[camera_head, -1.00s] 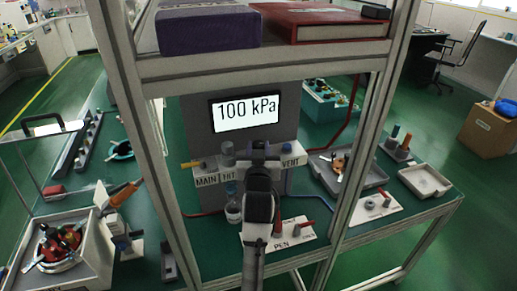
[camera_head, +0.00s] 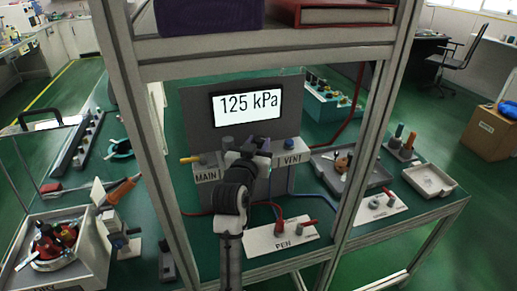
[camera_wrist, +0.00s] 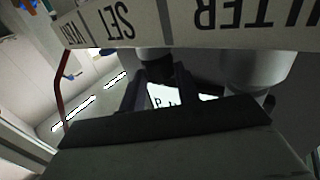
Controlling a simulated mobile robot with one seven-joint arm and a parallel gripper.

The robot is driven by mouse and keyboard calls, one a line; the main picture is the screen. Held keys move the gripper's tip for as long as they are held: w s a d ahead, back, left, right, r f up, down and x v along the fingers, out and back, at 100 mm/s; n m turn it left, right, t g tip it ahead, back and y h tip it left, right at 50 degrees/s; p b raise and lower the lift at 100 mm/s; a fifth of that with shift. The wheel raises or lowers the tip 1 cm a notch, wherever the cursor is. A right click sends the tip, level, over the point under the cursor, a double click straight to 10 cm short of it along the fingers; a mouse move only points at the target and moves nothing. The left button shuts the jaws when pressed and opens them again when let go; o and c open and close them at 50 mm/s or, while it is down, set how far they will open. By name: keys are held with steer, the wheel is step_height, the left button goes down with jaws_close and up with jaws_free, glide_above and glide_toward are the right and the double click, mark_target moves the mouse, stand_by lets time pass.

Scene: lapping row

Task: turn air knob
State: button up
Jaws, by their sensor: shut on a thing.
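The grey panel (camera_head: 196,105) carries a display (camera_head: 247,103) that reads 125 kPa. Below it a white labelled strip (camera_head: 207,177) shows MAIN and VENT. In the wrist view the strip (camera_wrist: 150,22) shows SET upside down, beside the end of a FILTER label. My gripper (camera_head: 257,148) is at the middle of the strip, and my arm hides the knob there in the head view. In the wrist view my gripper (camera_wrist: 158,82) is shut on a dark knob (camera_wrist: 154,58) below the strip, mostly hidden by the fingers.
A PEN plate (camera_head: 262,246) with a red lever lies in front. Frame posts (camera_head: 357,150) and a shelf (camera_head: 250,55) surround the panel closely. A tray (camera_head: 325,170) stands at right.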

steer(key=o, duration=1)
steer(key=b+v, duration=0.4)
steer(key=v, duration=0.9)
steer(key=shift+s+a, duration=0.2)
steer(key=shift+s, duration=0.15)
steer(key=shift+c, duration=0.2)
